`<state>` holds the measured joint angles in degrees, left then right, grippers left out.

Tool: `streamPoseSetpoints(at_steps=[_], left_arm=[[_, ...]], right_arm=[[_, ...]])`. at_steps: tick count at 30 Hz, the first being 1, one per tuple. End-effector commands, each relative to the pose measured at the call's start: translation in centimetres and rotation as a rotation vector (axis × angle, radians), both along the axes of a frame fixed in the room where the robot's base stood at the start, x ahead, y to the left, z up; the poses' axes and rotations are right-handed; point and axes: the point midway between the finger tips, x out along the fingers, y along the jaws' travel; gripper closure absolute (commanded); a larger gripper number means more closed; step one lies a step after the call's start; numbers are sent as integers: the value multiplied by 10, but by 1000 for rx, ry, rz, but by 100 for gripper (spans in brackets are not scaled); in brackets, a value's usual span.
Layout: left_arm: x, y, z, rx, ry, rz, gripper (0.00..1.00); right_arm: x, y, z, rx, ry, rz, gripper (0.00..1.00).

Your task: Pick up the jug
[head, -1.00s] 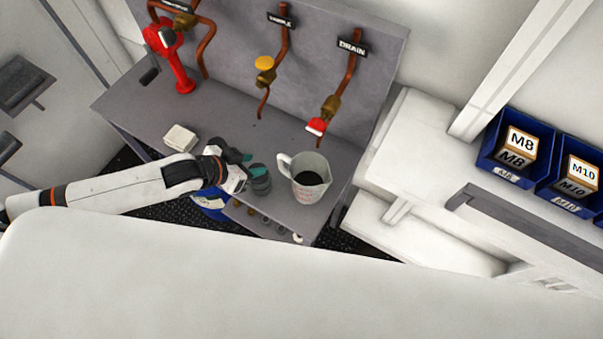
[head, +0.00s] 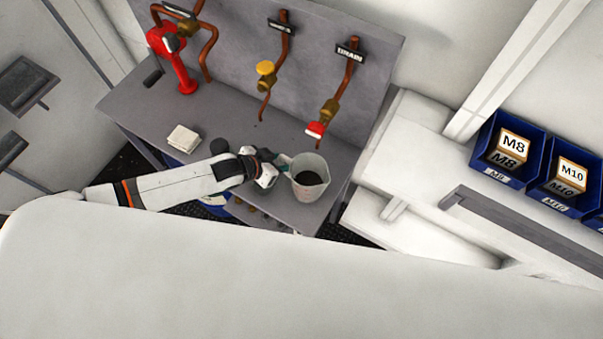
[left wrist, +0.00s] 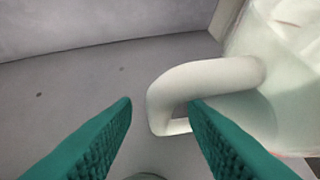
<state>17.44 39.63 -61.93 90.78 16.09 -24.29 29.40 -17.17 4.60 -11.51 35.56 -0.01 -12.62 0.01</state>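The jug (head: 308,176) stands upright on the grey bench, a pale measuring jug with dark contents. Its handle points left toward my left gripper (head: 275,163). In the left wrist view the jug (left wrist: 285,75) is at the right and its white handle (left wrist: 205,78) reaches between the fingers. My left gripper (left wrist: 160,108) is open, with teal ridged fingers apart. The right finger overlaps the handle's loop and the left finger stands clear of it; contact cannot be told. My right gripper is not in view.
The grey bench (head: 225,118) carries a white block (head: 182,138) at left and a red hand pump (head: 178,65) at the back. Copper pipes with a yellow valve (head: 265,69) and a red-handled drain valve (head: 317,129) hang behind. Blue bins (head: 502,172) stand right.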

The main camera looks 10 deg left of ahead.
Motion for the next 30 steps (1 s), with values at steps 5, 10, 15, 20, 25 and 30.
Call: streamPoseSetpoints(at_steps=[5, 10, 15, 20, 25, 30], left_arm=[[0, 0, 0, 0, 0, 0, 62], [0, 0, 0, 0, 0, 0, 90], [0, 0, 0, 0, 0, 0, 100], [0, 0, 1, -3, -2, 0, 100], [0, 0, 1, -2, -1, 0, 100], [-1, 0, 2, -2, -2, 1, 100]], right_arm=[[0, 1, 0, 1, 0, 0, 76], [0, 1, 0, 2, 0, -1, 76], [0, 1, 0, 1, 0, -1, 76], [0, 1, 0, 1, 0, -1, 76], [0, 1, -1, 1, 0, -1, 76], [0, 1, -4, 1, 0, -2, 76]])
